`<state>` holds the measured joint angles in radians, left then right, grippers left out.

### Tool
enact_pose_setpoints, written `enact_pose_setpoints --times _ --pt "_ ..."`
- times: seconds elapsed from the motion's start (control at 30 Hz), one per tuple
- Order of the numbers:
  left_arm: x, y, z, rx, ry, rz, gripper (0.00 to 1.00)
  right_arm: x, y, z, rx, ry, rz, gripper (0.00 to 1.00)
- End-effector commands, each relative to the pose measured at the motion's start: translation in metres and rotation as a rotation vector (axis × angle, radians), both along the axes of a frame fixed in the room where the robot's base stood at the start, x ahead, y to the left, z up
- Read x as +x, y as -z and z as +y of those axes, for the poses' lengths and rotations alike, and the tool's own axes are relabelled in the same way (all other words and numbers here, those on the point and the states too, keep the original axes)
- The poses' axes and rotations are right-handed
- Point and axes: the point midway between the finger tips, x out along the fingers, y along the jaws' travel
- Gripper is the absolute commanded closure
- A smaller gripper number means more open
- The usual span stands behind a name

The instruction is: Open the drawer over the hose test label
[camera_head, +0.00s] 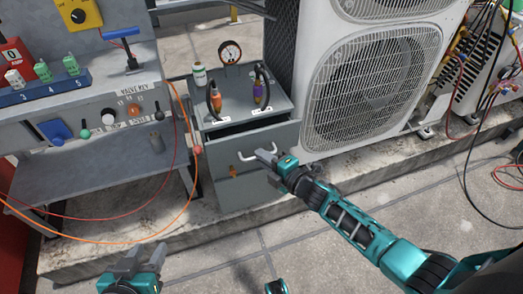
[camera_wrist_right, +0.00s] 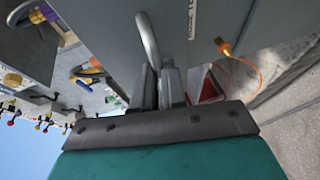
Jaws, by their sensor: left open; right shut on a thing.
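A small grey cabinet (camera_head: 226,190) stands left of the big fan unit. Its top drawer (camera_head: 262,139) is partly out, with a dark gap behind its front. The pale bar handle (camera_head: 245,156) is on that front, and the handle (camera_wrist_right: 149,40) also shows in the right wrist view. My right gripper (camera_head: 268,157) is shut on the handle; its fingers (camera_wrist_right: 158,88) are around the bar. A white label (camera_wrist_right: 193,18) is on the front, its text cut off. My left gripper (camera_head: 132,262) is open and empty, low in front of the bench.
Orange and red hoses hang by the bench (camera_head: 100,180) at left. The floor in front is clear.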

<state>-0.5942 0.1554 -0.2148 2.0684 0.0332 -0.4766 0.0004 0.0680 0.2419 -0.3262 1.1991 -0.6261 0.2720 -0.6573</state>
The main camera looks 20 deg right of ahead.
Motion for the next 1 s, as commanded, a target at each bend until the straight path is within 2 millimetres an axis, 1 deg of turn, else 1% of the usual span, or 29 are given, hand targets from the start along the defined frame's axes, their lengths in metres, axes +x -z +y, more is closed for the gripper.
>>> enact_pose_setpoints --times 0.03,0.3,0.4,0.5,0.6,0.7,1.0 --pt "0.000 -0.006 0.000 0.001 0.001 0.000 0.57 -0.012 -0.001 -0.001 0.000 0.003 0.006 1.00" --pt "0.000 -0.022 0.000 0.001 0.001 0.000 0.57 -0.076 -0.002 -0.003 0.001 0.003 0.005 1.00" --pt "0.000 -0.026 0.000 0.001 0.001 0.000 0.57 -0.094 -0.001 -0.004 0.001 0.003 0.005 1.00" --pt "0.000 -0.028 0.000 0.001 0.001 0.000 0.57 -0.107 -0.001 -0.005 0.000 0.004 0.003 1.00" --pt "0.000 -0.029 0.000 -0.001 -0.001 -0.001 0.57 -0.115 -0.001 -0.005 0.001 0.003 0.002 1.00" --pt "0.000 -0.029 -0.001 -0.003 -0.002 0.000 0.57 -0.119 -0.001 -0.005 -0.001 0.003 0.000 1.00" --pt "0.002 -0.030 -0.002 -0.010 -0.006 -0.002 0.57 -0.119 0.000 -0.005 -0.001 0.002 0.000 1.00"
